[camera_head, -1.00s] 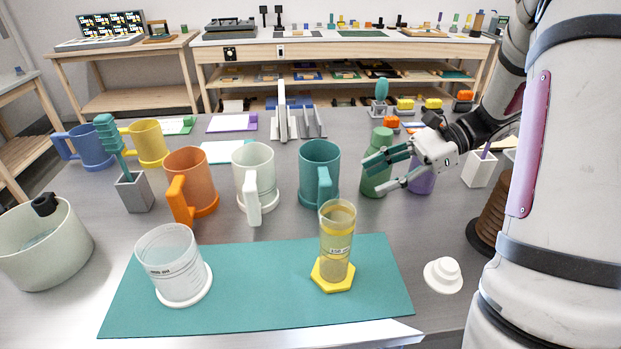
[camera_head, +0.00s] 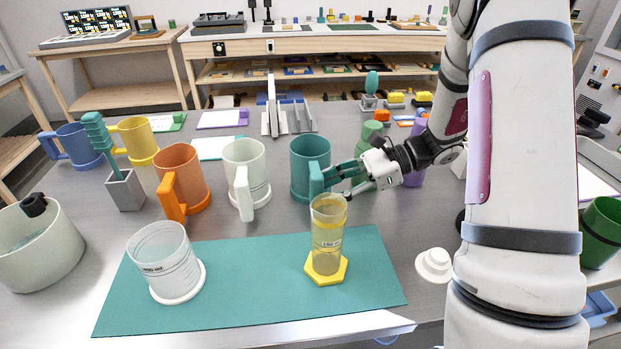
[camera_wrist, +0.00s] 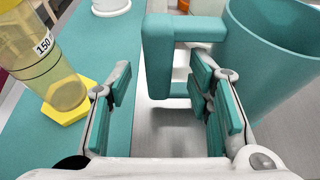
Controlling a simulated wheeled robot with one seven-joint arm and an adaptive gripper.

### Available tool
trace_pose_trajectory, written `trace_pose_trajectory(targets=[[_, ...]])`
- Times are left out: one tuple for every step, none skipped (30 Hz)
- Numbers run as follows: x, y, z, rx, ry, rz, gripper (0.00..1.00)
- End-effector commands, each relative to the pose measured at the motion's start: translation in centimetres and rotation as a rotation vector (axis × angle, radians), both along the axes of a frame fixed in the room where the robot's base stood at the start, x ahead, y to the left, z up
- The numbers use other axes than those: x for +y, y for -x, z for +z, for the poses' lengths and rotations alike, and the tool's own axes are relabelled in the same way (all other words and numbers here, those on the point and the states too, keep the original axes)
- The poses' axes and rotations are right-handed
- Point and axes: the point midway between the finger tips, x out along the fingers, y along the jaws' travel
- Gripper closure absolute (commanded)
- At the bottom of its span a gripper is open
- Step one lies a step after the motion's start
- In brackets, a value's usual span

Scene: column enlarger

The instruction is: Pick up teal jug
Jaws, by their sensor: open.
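The teal jug (camera_head: 309,158) stands upright on the grey bench behind the teal mat, in a row with the white and orange jugs. In the wrist view the teal jug (camera_wrist: 275,65) fills the upper right, with its handle pointing left. My gripper (camera_head: 336,179) is at the jug's right front, close to the handle. In the wrist view my gripper (camera_wrist: 165,97) is open. The handle's upright bar lies ahead, between the two fingers in the picture. I cannot tell whether a finger touches the handle or body.
The yellow-based measuring cylinder (camera_head: 327,240) stands on the teal mat (camera_head: 240,290), close in front of my gripper. A white-based beaker (camera_head: 163,262) stands on the mat's left. The white jug (camera_head: 246,170) is left of the teal jug. A green bottle (camera_head: 370,150) stands behind my gripper.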

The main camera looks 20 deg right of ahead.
Motion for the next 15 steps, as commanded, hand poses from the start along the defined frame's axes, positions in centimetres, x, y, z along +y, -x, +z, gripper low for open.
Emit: trace_pose_trajectory(targets=[[0.9,0.0,-0.3,0.003,-0.003,0.005,0.53],[1.3,0.0,-0.4,0.002,-0.003,0.004,0.53],[1.8,-0.1,-0.7,0.003,-0.002,0.004,0.53],[2.2,-0.2,-0.9,0.003,-0.002,0.004,0.53],[2.5,-0.3,-1.0,0.002,-0.001,0.002,0.53],[2.8,-0.4,-1.1,0.002,-0.001,0.002,0.53],[3.1,-0.4,-1.2,0.002,-0.001,0.002,0.53],[3.2,-0.5,-1.3,0.001,-0.001,0.002,0.53],[3.4,-0.5,-1.4,0.001,-0.001,0.002,0.53],[3.5,-0.6,-1.4,0.000,-0.001,0.001,0.53],[3.5,-0.6,-1.4,0.000,-0.001,0.001,0.53],[3.5,-0.6,-1.5,0.000,0.000,0.000,0.53],[3.5,-0.6,-1.5,0.000,0.000,0.000,0.53],[3.5,-0.6,-1.4,0.000,-0.001,0.000,0.53],[3.5,-0.6,-1.4,0.000,-0.001,0.000,0.53]])
